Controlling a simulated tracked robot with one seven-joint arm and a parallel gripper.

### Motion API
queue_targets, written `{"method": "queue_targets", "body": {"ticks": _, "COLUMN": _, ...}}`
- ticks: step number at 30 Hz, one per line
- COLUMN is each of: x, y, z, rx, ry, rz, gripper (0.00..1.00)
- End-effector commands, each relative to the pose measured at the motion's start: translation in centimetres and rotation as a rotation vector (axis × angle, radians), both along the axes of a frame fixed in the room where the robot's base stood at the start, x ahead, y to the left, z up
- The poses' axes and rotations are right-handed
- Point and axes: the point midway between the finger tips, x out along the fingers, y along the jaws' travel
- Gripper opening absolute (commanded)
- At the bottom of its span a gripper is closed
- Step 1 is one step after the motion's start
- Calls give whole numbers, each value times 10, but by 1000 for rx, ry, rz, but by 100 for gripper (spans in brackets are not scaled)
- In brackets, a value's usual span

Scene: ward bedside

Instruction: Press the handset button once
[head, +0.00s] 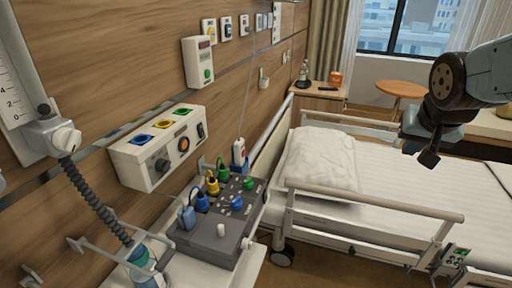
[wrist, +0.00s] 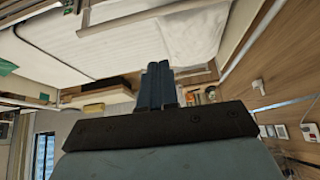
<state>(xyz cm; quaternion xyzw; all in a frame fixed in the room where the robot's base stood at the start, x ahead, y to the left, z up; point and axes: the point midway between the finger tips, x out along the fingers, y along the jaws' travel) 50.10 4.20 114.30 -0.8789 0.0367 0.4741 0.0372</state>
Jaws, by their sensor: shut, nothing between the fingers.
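A small white handset (head: 239,154) with red and blue marks stands upright at the back of the grey console, beside the bed's head end. A thin cord runs up from it along the wall. Its button is too small to make out clearly. My gripper (head: 428,158) is at the right of the head view, above the bed and well apart from the handset. In the wrist view its two dark fingers (wrist: 157,86) are together with nothing between them. I cannot make out the handset in the wrist view.
The grey console (head: 220,243) carries several coloured plugs. A white control box (head: 140,165) and a green-button unit (head: 198,62) are on the wall. The bed's near rail (head: 375,202) and pillow (head: 318,158) lie between my gripper and the console. A bedside cabinet (head: 316,103) stands behind.

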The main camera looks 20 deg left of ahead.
Motion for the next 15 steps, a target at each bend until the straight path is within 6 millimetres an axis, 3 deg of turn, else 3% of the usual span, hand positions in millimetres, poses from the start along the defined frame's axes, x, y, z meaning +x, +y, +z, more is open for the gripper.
{"method": "queue_targets", "body": {"ticks": 6, "x": 50, "y": 35, "z": -30, "rx": 66, "ry": -35, "rz": -19, "gripper": 0}}
{"method": "queue_targets", "body": {"ticks": 15, "x": 101, "y": 95, "z": -78, "rx": 224, "ry": -69, "rz": -29, "gripper": 0}}
